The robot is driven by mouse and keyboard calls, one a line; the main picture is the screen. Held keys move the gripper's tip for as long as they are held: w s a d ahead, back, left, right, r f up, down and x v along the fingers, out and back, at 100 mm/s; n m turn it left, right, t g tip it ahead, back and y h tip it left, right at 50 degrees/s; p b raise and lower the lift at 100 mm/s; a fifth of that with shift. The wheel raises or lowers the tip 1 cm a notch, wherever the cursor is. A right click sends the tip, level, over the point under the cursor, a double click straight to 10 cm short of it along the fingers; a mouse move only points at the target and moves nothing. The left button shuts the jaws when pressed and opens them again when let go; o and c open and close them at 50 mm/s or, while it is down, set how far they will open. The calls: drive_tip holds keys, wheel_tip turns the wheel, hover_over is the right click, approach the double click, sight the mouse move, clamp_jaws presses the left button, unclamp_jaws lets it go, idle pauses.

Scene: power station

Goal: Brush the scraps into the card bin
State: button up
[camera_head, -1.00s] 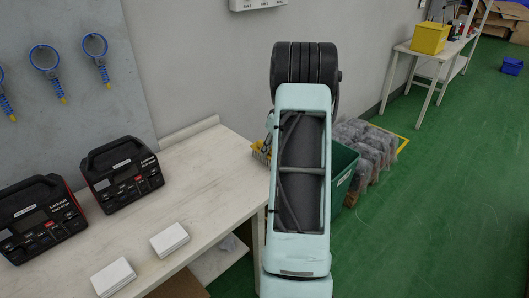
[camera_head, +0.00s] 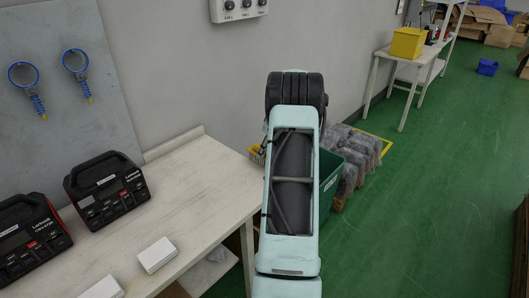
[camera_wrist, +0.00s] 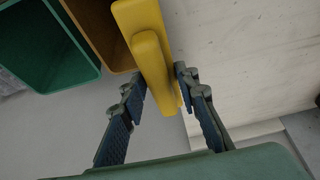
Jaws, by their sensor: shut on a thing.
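My gripper (camera_wrist: 160,86) is shut on a yellow tool (camera_wrist: 151,62) in the wrist view. Its two dark fingers stand either side of the yellow piece. A brown bin (camera_wrist: 101,30), likely the card bin, is at the upper left, beside a green bin (camera_wrist: 40,50). The green bin also shows in the head view (camera_head: 329,165), partly behind my arm. My arm hides my gripper in the head view. I can make out no scraps in either view.
The pale worktop (camera_head: 190,190) lies left of my arm. It bears two black power units (camera_head: 106,189) and white blocks (camera_head: 157,254). Grey bagged goods (camera_head: 360,152) lie behind the green bin. Green floor (camera_head: 430,190) is open on the right.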

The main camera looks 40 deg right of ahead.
drive_tip(key=shift+r, duration=0.15)
idle(0.4)
drive_tip(key=shift+r+p, duration=1.65)
drive_tip(key=shift+r, duration=1.75)
